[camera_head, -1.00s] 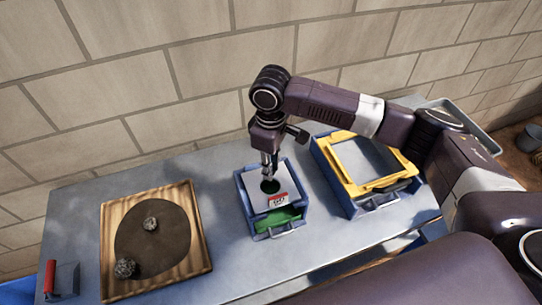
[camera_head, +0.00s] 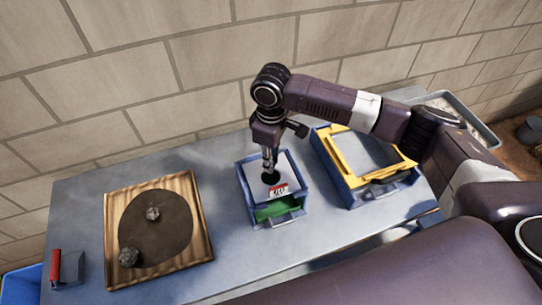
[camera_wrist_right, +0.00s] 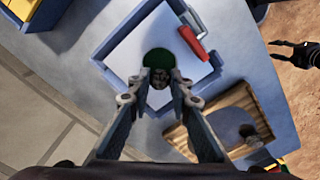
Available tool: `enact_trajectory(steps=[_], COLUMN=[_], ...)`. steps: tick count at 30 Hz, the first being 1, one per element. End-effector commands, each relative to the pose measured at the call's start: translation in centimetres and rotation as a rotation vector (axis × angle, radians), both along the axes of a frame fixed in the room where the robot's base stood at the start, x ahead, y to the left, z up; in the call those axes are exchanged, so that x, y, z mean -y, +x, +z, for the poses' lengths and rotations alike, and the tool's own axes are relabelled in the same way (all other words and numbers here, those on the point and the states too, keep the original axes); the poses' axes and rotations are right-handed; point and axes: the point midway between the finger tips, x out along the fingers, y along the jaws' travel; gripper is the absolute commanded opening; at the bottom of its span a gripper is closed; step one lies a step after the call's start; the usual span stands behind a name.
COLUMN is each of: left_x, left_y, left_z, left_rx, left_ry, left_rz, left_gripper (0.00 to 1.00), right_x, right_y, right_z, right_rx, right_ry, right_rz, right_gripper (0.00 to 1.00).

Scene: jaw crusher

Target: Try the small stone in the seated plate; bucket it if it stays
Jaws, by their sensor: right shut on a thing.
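My right gripper (camera_head: 269,166) points down over the seated plate (camera_head: 287,168), which lies on top of a blue box and has a round dark hole. The wrist view shows the right gripper (camera_wrist_right: 160,84) shut on a small dark stone (camera_wrist_right: 160,77). The stone is at the near edge of the hole in the plate (camera_wrist_right: 135,55); I cannot tell if it touches. The head view hides the stone. A dark gripper, seemingly my left one (camera_wrist_right: 279,50), shows at the right of the wrist view, fingers apart, away from the box.
A wooden tray (camera_head: 204,240) holds two grey stones (camera_head: 153,213) (camera_head: 130,257) on a dark round patch. Right of the box stands a blue bin with a yellow frame (camera_head: 340,168). A red-handled tool (camera_head: 56,267) lies at the left. The bench front is clear.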

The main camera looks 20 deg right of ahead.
Motion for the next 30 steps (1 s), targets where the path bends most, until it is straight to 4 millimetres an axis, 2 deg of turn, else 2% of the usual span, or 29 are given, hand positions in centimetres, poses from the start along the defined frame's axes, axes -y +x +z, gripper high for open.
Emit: enact_trajectory(steps=[15, 27, 28, 30], left_x=[0.0, 0.0, 0.0, 0.0], left_y=[0.0, -0.1, -0.1, -0.1], left_z=[-1.5, -1.6, -1.6, -1.6], left_rx=[0.000, -0.002, -0.002, -0.002], left_ry=[0.000, 0.000, 0.000, 0.000], left_rz=[0.001, 0.001, 0.001, 0.001], left_gripper=[0.40, 0.40, 0.40, 0.40], right_x=[0.0, 0.0, 0.0, 0.0], right_y=[0.0, 0.0, 0.0, 0.0], right_z=[-4.1, -4.5, -4.5, -4.5], right_rx=[0.000, 0.000, 0.000, 0.000], right_ry=[0.000, 0.000, 0.000, 0.000], right_rz=[0.000, 0.000, 0.000, 0.000], right_gripper=[0.01, 0.01, 0.21, 0.28])
